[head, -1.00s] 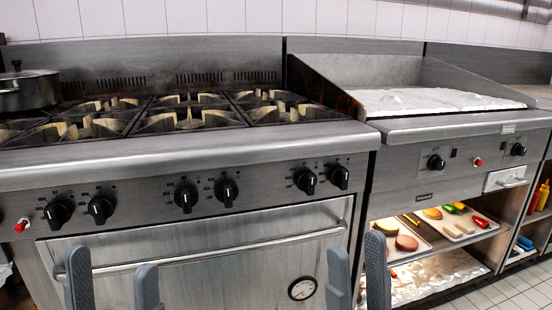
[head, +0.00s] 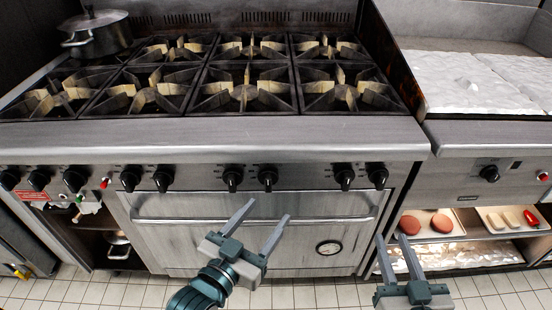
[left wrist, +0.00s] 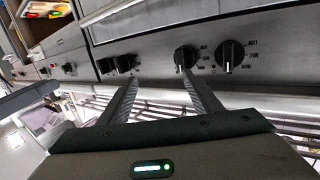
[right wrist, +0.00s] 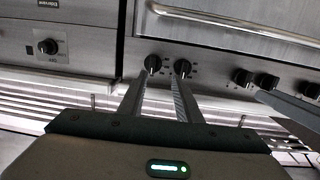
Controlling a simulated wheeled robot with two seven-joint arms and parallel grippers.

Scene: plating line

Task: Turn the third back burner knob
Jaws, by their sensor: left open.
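The stove's control panel carries black knobs in pairs: a left pair (head: 130,178), a middle pair with a left knob (head: 232,178) and a right knob (head: 267,178), and a right pair (head: 345,176). Which knob serves the third back burner cannot be read. My left gripper (head: 262,212) is open and empty, just below the middle pair. In the left wrist view one fingertip appears close to a middle knob (left wrist: 187,57); contact cannot be told. My right gripper (head: 393,240) is open, lower and farther right; its fingers (right wrist: 160,80) point towards the right pair (right wrist: 182,67).
A long oven door handle (head: 160,220) runs below the knobs. A lidded pot (head: 98,40) stands at the back left of the burner grates. A griddle (head: 470,85) with its own knob (head: 489,172) adjoins at the right, above shelves with food trays.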

